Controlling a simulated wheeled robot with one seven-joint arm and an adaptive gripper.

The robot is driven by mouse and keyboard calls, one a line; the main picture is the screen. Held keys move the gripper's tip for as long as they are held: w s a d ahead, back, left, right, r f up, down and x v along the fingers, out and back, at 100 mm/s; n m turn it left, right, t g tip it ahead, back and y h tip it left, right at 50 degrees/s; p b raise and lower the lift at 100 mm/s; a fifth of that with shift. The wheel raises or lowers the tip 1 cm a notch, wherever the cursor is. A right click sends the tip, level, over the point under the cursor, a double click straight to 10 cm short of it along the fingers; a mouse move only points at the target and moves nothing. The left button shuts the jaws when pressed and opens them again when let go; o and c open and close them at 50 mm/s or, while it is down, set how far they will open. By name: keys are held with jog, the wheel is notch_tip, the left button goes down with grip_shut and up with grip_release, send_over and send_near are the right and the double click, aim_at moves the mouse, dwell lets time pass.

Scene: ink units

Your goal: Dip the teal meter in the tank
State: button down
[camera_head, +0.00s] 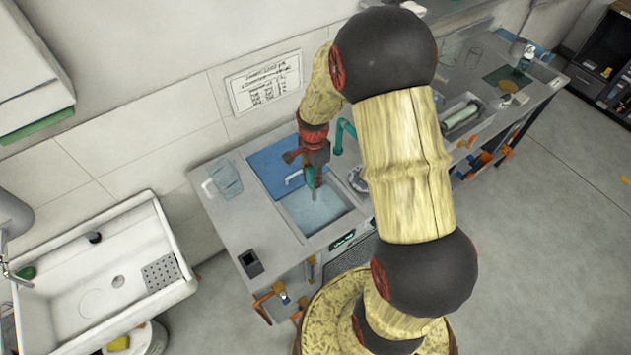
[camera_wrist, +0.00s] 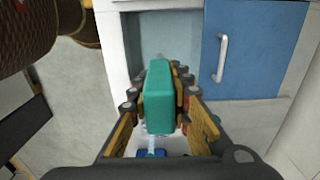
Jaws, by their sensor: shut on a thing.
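The teal meter (camera_wrist: 158,97) is between the two fingers of my gripper (camera_wrist: 160,88), which is shut on it. In the head view the meter (camera_head: 309,176) shows partly behind my gripper (camera_head: 313,168), pointing down over the tank (camera_head: 338,226). The tank is a rectangular basin with pale blue water, open at its near part. Whether the meter's lower end touches the water cannot be told. A blue lid (camera_head: 272,163) with a white handle lies at the tank's far side; it also shows in the wrist view (camera_wrist: 262,55).
A clear container (camera_head: 226,179) stands left of the tank, and a small dark box (camera_head: 250,263) sits near the bench's front left. A teal tap-like pipe (camera_head: 341,136) and a round dish (camera_head: 357,179) are close on the right. A white sink (camera_head: 90,270) is far left.

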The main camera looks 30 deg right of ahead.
aim_at(314, 200)
jog(key=shift+a+f, duration=0.15)
jog(key=shift+f, duration=0.05)
jog(key=shift+f+b, duration=0.55)
jog(key=shift+f, duration=0.05)
jog(key=shift+f+b, duration=3.75)
jog(key=shift+f, duration=2.15)
jog(key=shift+r, duration=0.15)
jog(key=shift+r+p, duration=4.2)
jog(key=shift+r, duration=1.95)
